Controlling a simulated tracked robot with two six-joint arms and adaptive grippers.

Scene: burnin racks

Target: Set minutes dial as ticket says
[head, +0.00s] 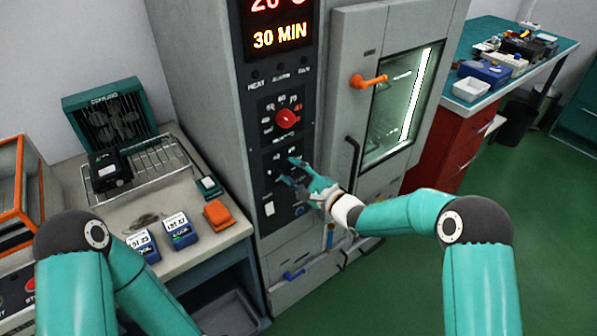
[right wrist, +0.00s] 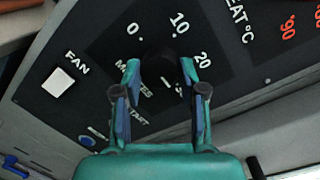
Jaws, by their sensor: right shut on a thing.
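The fingers hide most of the dial in the head view. The display (head: 278,37) reads 30 MIN, with a red temperature line cut off above. My left arm shows at lower left, but its gripper is out of view.
A red heat knob (head: 287,118) is above the dial, and a white fan switch (head: 269,208) is below it. An orange door handle (head: 368,81) sticks out at right. Blue boxes with LOT labels (head: 179,231) and a wire rack (head: 150,165) are on the left bench.

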